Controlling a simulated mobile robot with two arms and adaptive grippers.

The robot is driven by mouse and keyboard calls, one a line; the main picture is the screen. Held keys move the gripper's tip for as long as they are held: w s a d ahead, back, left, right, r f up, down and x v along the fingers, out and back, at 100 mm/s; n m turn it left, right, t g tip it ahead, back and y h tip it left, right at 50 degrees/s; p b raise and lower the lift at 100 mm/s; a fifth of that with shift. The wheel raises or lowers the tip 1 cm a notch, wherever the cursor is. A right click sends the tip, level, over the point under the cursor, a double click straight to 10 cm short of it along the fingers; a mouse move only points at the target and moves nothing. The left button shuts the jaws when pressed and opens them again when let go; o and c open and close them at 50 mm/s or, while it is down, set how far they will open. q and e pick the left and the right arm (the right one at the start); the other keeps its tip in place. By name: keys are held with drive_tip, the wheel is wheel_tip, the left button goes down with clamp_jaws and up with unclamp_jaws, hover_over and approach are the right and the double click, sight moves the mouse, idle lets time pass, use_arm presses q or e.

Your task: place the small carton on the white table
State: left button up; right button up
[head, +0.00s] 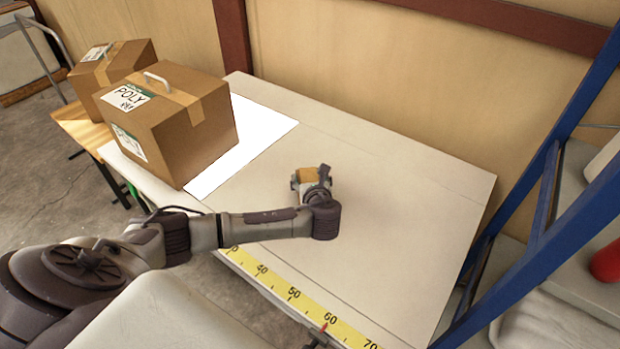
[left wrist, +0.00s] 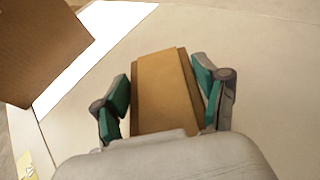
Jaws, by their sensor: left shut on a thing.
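The small carton (left wrist: 163,90) is a plain brown box between the two green-padded fingers of my left gripper (left wrist: 165,98) in the left wrist view. The fingers are shut on its sides. In the head view only a little tan of the carton (head: 307,174) shows by my left gripper (head: 311,182), over the middle of the white table (head: 400,215). I cannot tell whether its underside touches the table. My right gripper is not in view.
A large brown carton (head: 185,140) with a white handle stands at the table's left end, beside a bright white patch (head: 250,140). Another carton (head: 110,62) is behind it. A yellow ruler (head: 295,293) runs along the front edge. A blue frame (head: 545,200) stands right. The table's right half is clear.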

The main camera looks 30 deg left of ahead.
use_arm(q)
drive_tip(key=o, duration=1.3)
drive_tip(key=shift+f, duration=0.1)
drive_tip(key=shift+c, duration=0.2)
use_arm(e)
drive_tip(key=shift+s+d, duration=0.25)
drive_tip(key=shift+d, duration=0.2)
use_arm(q)
drive_tip(key=shift+r, duration=0.2)
drive_tip(key=v, duration=1.2)
drive_tip(key=shift+b, duration=0.4)
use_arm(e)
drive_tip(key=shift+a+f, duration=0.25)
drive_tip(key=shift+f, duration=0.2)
use_arm(q)
drive_tip(key=shift+d, duration=0.1)
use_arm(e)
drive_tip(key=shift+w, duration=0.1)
